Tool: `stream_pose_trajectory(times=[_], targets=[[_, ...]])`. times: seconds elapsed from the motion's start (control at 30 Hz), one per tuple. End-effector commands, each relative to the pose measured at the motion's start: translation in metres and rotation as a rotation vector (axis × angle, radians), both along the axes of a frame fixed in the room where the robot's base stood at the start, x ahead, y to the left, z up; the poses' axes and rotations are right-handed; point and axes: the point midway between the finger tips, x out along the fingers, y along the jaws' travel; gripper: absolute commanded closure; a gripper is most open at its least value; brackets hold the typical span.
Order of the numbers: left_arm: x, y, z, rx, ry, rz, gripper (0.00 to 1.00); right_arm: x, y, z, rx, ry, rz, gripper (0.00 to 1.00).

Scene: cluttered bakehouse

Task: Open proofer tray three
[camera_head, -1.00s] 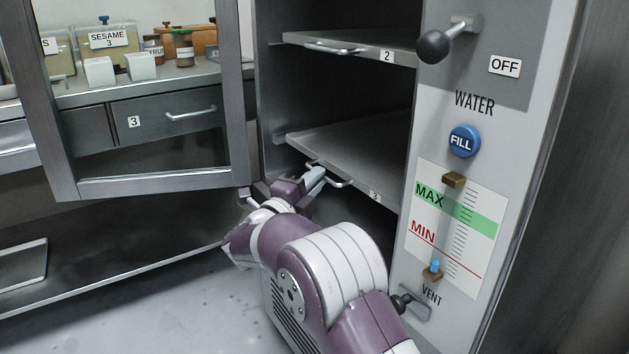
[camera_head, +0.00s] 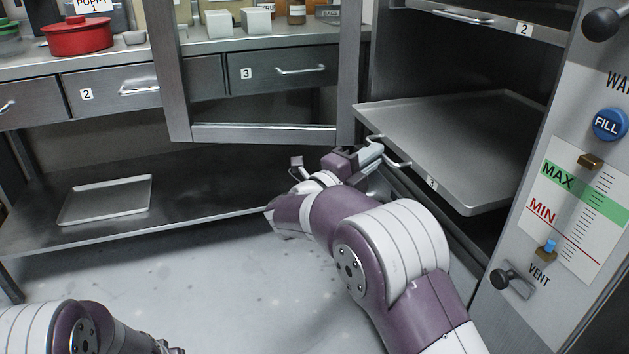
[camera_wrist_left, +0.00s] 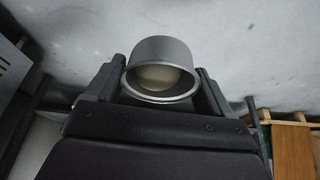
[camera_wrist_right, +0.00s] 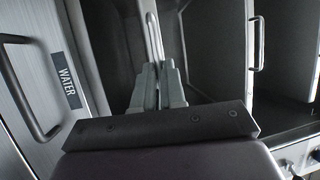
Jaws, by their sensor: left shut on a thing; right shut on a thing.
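Proofer tray three (camera_head: 455,135) is a flat grey metal tray with a "3" label (camera_head: 432,184) on its front edge. It sticks out partway from the cabinet, below tray two (camera_head: 490,17). My right gripper (camera_head: 372,152) is shut on the bar handle (camera_head: 396,162) at its front. In the right wrist view the closed fingers (camera_wrist_right: 158,88) meet a thin bar. My left gripper (camera_wrist_left: 165,85) is shut on a small round metal cup (camera_wrist_left: 163,55) with something pale inside. In the head view my left arm is at the bottom left, its fingers and the cup out of frame.
An open framed door (camera_head: 262,133) hangs just left of the proofer, near my right wrist. The control panel (camera_head: 570,200) with vent knob (camera_head: 502,279) stands to the right. A low shelf (camera_head: 190,200) holds an empty tray (camera_head: 105,200). The floor between is clear.

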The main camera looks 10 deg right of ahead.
Motion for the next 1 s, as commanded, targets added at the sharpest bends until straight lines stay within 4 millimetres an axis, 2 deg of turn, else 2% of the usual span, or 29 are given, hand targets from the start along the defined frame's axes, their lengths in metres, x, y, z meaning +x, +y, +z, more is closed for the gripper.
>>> stream_pose_trajectory(times=[0.03, 0.2, 0.4, 0.63, 1.0], targets=[[0.0, 0.0, 0.003, 0.0, -0.001, 0.0, 0.48, -0.001, 0.016, 0.0, 0.001, 0.003, 0.005, 1.0], [0.0, 0.0, 0.007, 0.0, -0.001, 0.0, 0.48, -0.005, 0.061, -0.001, 0.001, 0.003, 0.002, 1.0], [0.0, 0.0, 0.011, 0.0, 0.0, 0.0, 0.48, -0.008, 0.099, -0.001, 0.0, 0.003, 0.002, 1.0], [0.0, 0.0, 0.013, 0.0, -0.001, 0.0, 0.48, -0.009, 0.119, -0.001, 0.0, 0.004, -0.001, 1.0], [0.0, 0.0, 0.013, 0.0, -0.001, 0.0, 0.48, -0.01, 0.122, -0.002, 0.0, 0.004, -0.001, 1.0]])
